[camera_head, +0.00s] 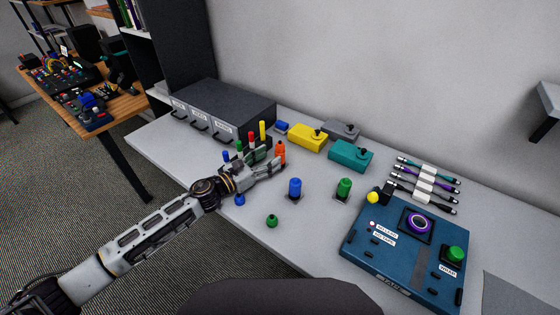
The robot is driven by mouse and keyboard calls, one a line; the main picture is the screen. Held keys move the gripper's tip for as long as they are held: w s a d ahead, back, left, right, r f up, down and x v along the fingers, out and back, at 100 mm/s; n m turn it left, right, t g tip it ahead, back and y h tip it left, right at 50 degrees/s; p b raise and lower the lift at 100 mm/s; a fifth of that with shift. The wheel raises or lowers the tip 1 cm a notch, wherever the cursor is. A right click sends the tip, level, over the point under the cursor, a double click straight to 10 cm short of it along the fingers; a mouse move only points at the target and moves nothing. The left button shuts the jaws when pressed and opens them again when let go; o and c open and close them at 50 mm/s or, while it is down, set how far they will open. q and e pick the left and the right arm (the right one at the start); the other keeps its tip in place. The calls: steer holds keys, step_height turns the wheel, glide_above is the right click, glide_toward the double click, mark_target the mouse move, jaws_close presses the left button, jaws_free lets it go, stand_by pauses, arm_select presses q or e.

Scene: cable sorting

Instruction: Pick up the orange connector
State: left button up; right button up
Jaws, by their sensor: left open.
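The orange connector (281,152) stands upright on the grey table, right at the fingers of my left gripper (272,163). My left arm reaches in from the lower left. The left gripper is open, with its fingers pointing right toward the connector. The connector's lower part is close to the fingers or partly hidden by them. I cannot tell whether they touch. My right gripper is not in view.
Yellow (262,131), red (251,137) and green upright pieces stand just behind the gripper. Blue (295,188) and green (344,187) connectors stand to the right. A grey drawer unit (225,108) is behind. A blue control box (400,262) occupies the right front.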

mark_target(276, 154)
arm_select(q)
steer(key=shift+w+d, duration=0.1)
steer(key=shift+d, duration=0.05)
arm_select(e)
steer(key=shift+w, duration=0.1)
arm_select(q)
steer(key=shift+w+d+r, duration=0.1)
steer(key=shift+w+d, duration=0.25)
steer(key=x, duration=0.3)
steer(key=shift+w+d+p, duration=0.1)
steer(key=shift+d+p, duration=0.05)
steer(key=shift+p, duration=0.15)
steer(key=shift+w+d, duration=0.35)
steer(key=shift+d, duration=0.1)
arm_select(e)
steer(key=shift+s+d+r, duration=0.15)
steer(key=shift+s+d, duration=0.05)
steer(key=shift+d, duration=0.5)
steer(key=shift+s, duration=0.25)
